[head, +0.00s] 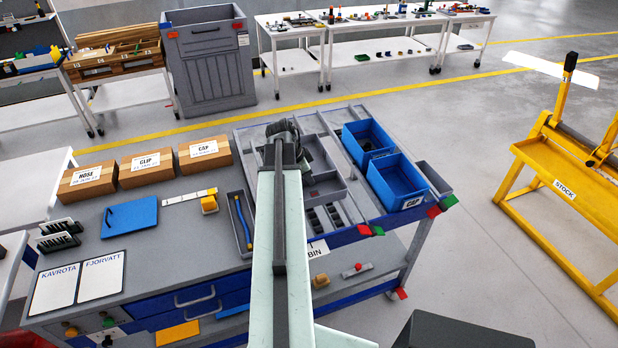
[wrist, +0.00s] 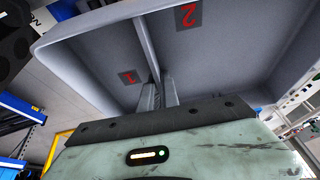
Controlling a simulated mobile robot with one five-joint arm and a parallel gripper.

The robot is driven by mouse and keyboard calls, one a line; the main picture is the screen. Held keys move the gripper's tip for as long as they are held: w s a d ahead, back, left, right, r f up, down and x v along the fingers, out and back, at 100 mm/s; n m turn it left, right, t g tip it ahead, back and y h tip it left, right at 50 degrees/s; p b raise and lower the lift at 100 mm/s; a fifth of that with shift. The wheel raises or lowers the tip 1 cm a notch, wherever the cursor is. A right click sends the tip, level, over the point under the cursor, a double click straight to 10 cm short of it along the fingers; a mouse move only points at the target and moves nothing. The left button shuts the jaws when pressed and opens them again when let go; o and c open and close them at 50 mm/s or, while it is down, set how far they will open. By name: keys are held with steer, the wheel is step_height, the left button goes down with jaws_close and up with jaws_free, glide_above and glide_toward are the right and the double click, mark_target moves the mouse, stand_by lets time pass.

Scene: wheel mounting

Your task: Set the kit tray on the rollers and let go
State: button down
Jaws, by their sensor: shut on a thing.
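The grey kit tray (head: 328,192) is in the head view, partly hidden behind my arm. In the wrist view the tray (wrist: 215,65) fills the upper part, with a divider between compartments marked 1 and 2. My gripper (wrist: 160,92) is shut on this divider. In the head view my gripper (head: 284,140) is at the far end of my arm, over the bench's right part. The roller track (head: 345,212) lies under and beside the tray, with grey rails and dark gaps. I cannot tell whether the tray touches the rollers.
Two blue bins (head: 397,180) stand right of the track. Left of my arm are a narrow grey tray with a blue tool (head: 241,222), a blue plate (head: 130,216) and several cardboard boxes (head: 147,167). A yellow stock stand (head: 560,170) is at far right.

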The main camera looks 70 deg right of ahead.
mark_target(306, 184)
steer(key=shift+w+d+f+b, duration=0.15)
steer(key=shift+f+b, duration=2.45)
steer(key=shift+w+d+f+b, duration=0.15)
steer(key=shift+f+b, duration=2.4)
steer(key=shift+r, duration=0.1)
steer(key=c, duration=1.5)
jaws_free()
step_height(306, 184, up, 5)
steer(key=p, duration=0.5)
